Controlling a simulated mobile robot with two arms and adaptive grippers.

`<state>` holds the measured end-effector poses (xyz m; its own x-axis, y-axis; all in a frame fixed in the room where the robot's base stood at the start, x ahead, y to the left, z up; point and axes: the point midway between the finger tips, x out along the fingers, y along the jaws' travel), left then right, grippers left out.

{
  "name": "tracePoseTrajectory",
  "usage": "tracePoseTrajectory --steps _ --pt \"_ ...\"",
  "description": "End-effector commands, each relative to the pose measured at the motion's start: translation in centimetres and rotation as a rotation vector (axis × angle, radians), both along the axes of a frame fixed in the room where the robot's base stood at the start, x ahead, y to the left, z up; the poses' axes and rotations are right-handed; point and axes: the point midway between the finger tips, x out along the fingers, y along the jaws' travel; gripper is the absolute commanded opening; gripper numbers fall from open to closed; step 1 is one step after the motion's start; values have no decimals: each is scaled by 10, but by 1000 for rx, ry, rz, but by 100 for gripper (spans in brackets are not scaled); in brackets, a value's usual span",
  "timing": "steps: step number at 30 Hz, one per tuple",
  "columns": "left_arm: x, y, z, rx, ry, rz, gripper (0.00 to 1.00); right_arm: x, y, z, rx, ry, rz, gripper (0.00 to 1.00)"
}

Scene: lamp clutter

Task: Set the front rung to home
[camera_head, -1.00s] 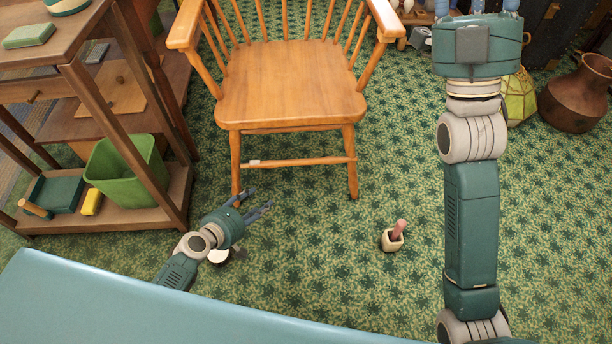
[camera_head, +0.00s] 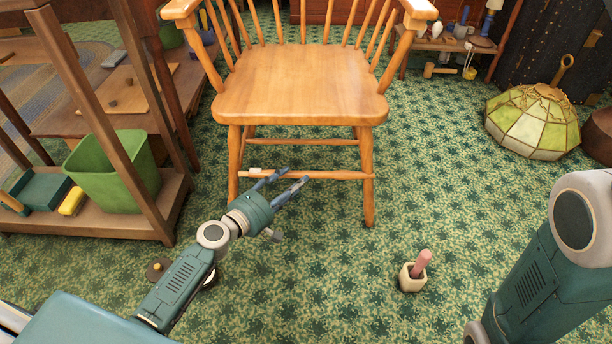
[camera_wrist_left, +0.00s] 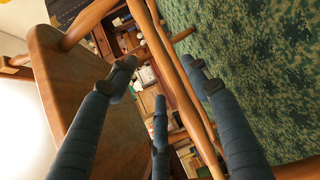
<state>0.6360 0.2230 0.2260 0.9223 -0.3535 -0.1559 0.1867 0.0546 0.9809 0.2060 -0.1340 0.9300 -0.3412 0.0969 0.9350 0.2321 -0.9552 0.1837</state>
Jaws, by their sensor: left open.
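The wooden chair (camera_head: 300,85) stands upright on the carpet, facing me. Its front rung (camera_head: 335,175) runs low between the front legs, with a small pale piece (camera_head: 254,171) near its left end. My left gripper (camera_head: 286,182) is open and empty, its fingertips at the left half of the front rung; contact cannot be told. In the left wrist view, the open fingers (camera_wrist_left: 165,72) show with long wooden bars running diagonally between them; which one is the front rung is unclear. The seat underside (camera_wrist_left: 70,90) shows at left. My right gripper is out of view.
A wooden shelf unit (camera_head: 110,228) with a green bin (camera_head: 115,175) stands close on the left. A small pale pot (camera_head: 411,282) with a pink item stands on the carpet at right front. A glass lampshade (camera_head: 532,122) lies farther right. Carpet between pot and chair is clear.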

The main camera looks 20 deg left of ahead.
Motion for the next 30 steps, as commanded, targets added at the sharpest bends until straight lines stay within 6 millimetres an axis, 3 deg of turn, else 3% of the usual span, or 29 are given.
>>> tracePoseTrajectory --steps 3,9,22,30 --pt "23 -9 -5 -1 -2 0 49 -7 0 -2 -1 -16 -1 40" --pt "49 -19 -10 0 0 0 49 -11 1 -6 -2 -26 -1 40" --pt "59 -23 -11 1 1 1 49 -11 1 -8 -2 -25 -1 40" --pt "59 -23 -11 1 1 1 0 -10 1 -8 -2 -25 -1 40"
